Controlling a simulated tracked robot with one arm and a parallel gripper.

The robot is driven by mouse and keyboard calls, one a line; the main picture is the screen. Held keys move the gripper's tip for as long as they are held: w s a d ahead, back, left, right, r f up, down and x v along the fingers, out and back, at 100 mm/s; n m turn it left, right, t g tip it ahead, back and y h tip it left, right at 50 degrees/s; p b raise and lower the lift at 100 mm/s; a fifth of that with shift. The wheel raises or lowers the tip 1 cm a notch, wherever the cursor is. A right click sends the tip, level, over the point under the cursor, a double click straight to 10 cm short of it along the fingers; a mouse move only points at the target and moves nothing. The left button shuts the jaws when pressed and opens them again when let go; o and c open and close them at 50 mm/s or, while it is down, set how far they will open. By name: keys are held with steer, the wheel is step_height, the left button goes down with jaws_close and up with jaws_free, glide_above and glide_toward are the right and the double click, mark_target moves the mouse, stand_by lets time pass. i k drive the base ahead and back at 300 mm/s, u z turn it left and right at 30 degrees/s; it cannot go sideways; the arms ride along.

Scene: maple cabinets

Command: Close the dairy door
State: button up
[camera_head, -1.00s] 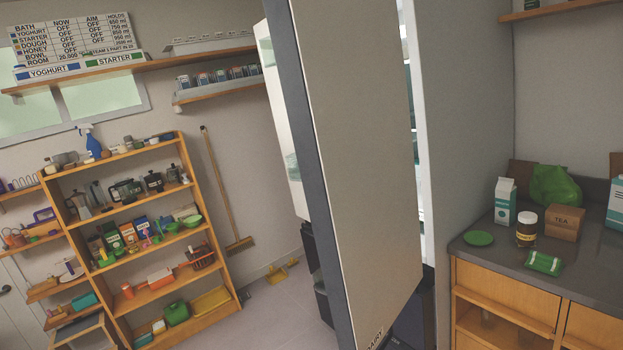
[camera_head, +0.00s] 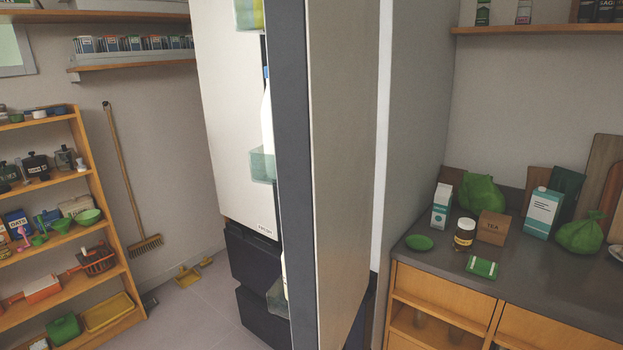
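The dairy door (camera_head: 340,160) stands open in the middle of the view, seen nearly edge-on. Its beige outer face is turned to the right, and its dark edge (camera_head: 291,170) faces me. Clear greenish door bins (camera_head: 263,165) stick out to the left from its inner side. The tall grey side (camera_head: 425,130) of the cabinet stands behind it to the right, with a bright white strip between. My gripper is not in view, so its contact with the door cannot be told.
A white panel (camera_head: 228,130) over dark drawers (camera_head: 255,270) stands left of the door. A wooden shelf unit (camera_head: 90,180) and a broom (camera_head: 125,175) are at the left wall. A counter (camera_head: 530,275) with a carton, jar and tea box is at right. Some floor shows at left.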

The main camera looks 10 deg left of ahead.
mark_target(318, 110)
steer(key=u, duration=0.1)
steer(key=i, duration=1)
steer(key=z, duration=0.1)
